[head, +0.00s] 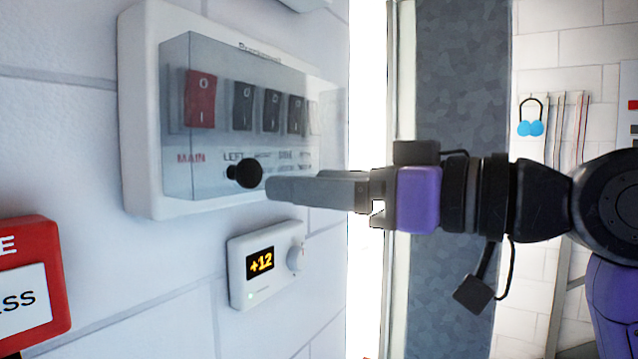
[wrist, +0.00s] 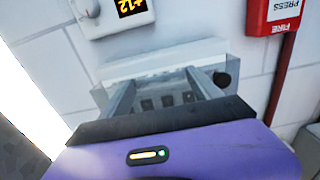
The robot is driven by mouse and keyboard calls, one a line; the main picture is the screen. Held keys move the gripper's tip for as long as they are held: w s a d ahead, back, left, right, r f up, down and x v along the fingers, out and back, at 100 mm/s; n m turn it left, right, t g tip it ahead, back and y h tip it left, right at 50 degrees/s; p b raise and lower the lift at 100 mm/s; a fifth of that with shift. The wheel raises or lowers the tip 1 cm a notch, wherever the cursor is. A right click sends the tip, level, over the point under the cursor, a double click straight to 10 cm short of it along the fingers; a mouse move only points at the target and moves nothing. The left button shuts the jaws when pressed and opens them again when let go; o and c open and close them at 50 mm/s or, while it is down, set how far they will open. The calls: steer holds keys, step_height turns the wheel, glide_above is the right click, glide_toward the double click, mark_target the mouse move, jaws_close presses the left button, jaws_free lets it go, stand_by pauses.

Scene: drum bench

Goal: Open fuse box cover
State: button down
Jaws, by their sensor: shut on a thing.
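The fuse box (head: 140,120) is a white wall box with one red switch and several black switches. Its clear cover (head: 215,65) lies over the switches and has a round black knob (head: 245,173) low on its front. My gripper (head: 272,188) reaches in from the right, its fingertips at the cover's lower part beside the knob. In the wrist view my gripper (wrist: 160,78) has its two fingers spaced apart in front of the cover, with the knob (wrist: 221,79) just right of the right finger. It is shut on the cover, but the exact contact is unclear.
A white thermostat (head: 265,262) reading +12 is on the wall below the box. A red fire call box (head: 30,285) is at the lower left. A bright opening and a grey panel (head: 455,90) stand behind my arm. Blue ear defenders (head: 531,127) hang at the far right.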

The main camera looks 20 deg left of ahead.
steer(key=shift+d+r, duration=0.15)
steer(key=shift+d+r, duration=0.4)
steer(key=shift+d, duration=0.1)
steer(key=d+r+p, duration=0.5)
steer(key=r+p, duration=0.1)
steer(key=r, duration=0.4)
steer(key=shift+s+d, duration=0.25)
steer(key=shift+s, duration=0.2)
steer(key=c, duration=1.9)
jaws_free()
steer(key=shift+d, duration=0.1)
steer(key=o, duration=0.4)
steer(key=shift+a+f, duration=0.2)
steer(key=o, duration=1.4)
steer(key=shift+d, duration=0.1)
steer(key=shift+d, duration=0.1)
steer(key=d, duration=0.2)
steer(key=d+b, duration=0.1)
steer(key=d, duration=0.2)
steer(key=s+d+b, duration=0.1)
steer(key=d, duration=0.1)
steer(key=shift+d, duration=0.25)
